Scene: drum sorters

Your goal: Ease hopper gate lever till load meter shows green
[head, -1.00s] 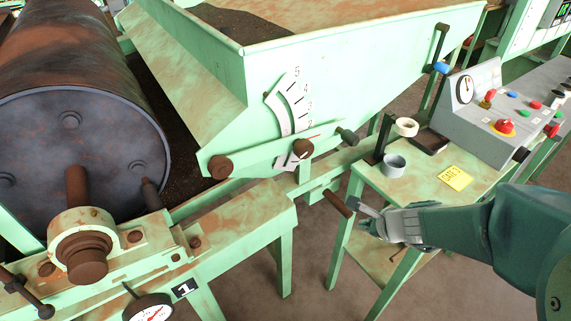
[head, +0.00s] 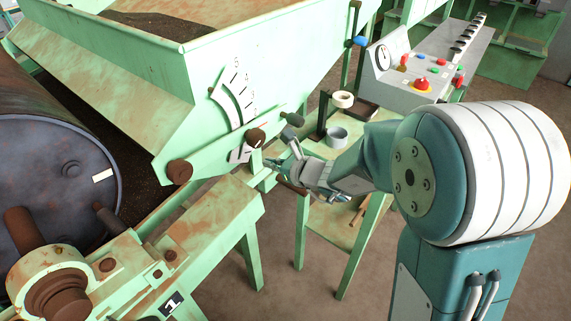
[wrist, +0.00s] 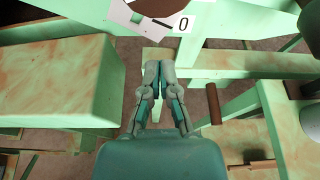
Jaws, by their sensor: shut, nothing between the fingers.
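The hopper (head: 230,60) is a pale green, rust-stained bin holding dark material. A white scale plate (head: 233,97) with numbers is on its side, and its 0 mark (wrist: 183,25) shows in the wrist view. The gate lever, a green bar with a dark grip (head: 292,119), runs past a brown knob (head: 255,138) below the scale. A round white-faced meter (head: 383,58) stands on the console; its reading is too small to tell. My gripper (head: 268,163) is shut and empty, below the knob and grip. In the wrist view my fingertips (wrist: 160,68) touch nothing visible.
A rusty drum (head: 60,165) and its green frame (head: 215,220) stand at left. A side table (head: 320,150) holds a tape roll (head: 342,99) and a grey cup (head: 337,137). A brown rod (wrist: 213,103) is close to the right of my gripper.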

